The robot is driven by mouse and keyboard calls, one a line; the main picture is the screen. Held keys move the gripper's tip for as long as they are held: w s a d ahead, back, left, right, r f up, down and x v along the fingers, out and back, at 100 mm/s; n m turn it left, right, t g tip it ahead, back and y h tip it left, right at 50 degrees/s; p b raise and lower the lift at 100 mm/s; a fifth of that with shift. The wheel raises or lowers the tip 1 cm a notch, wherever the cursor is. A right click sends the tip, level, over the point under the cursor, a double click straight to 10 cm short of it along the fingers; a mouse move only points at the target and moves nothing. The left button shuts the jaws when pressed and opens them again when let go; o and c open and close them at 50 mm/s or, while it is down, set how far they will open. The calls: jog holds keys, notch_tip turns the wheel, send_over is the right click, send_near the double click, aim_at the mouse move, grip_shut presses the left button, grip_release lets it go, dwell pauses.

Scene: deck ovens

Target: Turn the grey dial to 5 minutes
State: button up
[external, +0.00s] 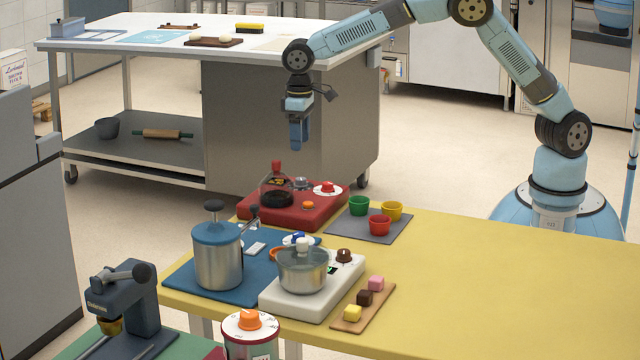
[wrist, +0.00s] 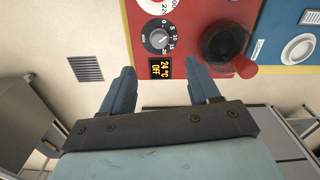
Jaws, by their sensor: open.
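The grey dial (wrist: 157,39) is on the red appliance (wrist: 185,68), with minute numbers from 0 to 20 printed beside it. Its exact setting is too small to read for sure. A small display (wrist: 168,68) below it reads 24 °C OFF. In the external view, the red appliance (external: 263,212) stands at the table's far left corner, and the grey dial (external: 301,183) is small at its back. My gripper (external: 299,148) hangs pointing down above the appliance. In the wrist view, my gripper (wrist: 162,82) is open and empty; the dial lies beyond its fingertips, apart from them.
A black round part with a red handle (wrist: 244,67) sits right of the dial. Colored cups (external: 380,224), a steel pot (external: 217,264) and a white scale-like appliance (external: 293,302) stand nearby. The table's right side is clear.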

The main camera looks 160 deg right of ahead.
jog(key=shift+r, duration=1.6)
jog(key=shift+w+a, duration=0.1)
jog(key=w+a+r+n+t, duration=0.15)
jog(key=a+r, duration=0.35)
jog(key=a, duration=0.7)
jog(key=w+a+r+n, duration=0.25)
jog(key=a+r, duration=0.35)
jog(key=a, duration=0.5)
jog(key=w+a+r+n+t, duration=0.1)
jog(key=a+r+n, duration=0.3)
jog(key=a, duration=0.8)
jog(key=s+a+n+t, duration=0.1)
jog(key=s+a+n, duration=0.1)
jog(key=s+a, duration=0.4)
jog(key=s+a+n+t, duration=0.1)
jog(key=s+a+n, duration=0.2)
jog(key=a, duration=1)
jog(key=s+a+n+t, duration=0.1)
jog(key=s+a+n, duration=0.2)
jog(key=s+a, duration=0.6)
jog(key=shift+s+a+f, duration=0.25)
jog(key=shift+s, duration=0.1)
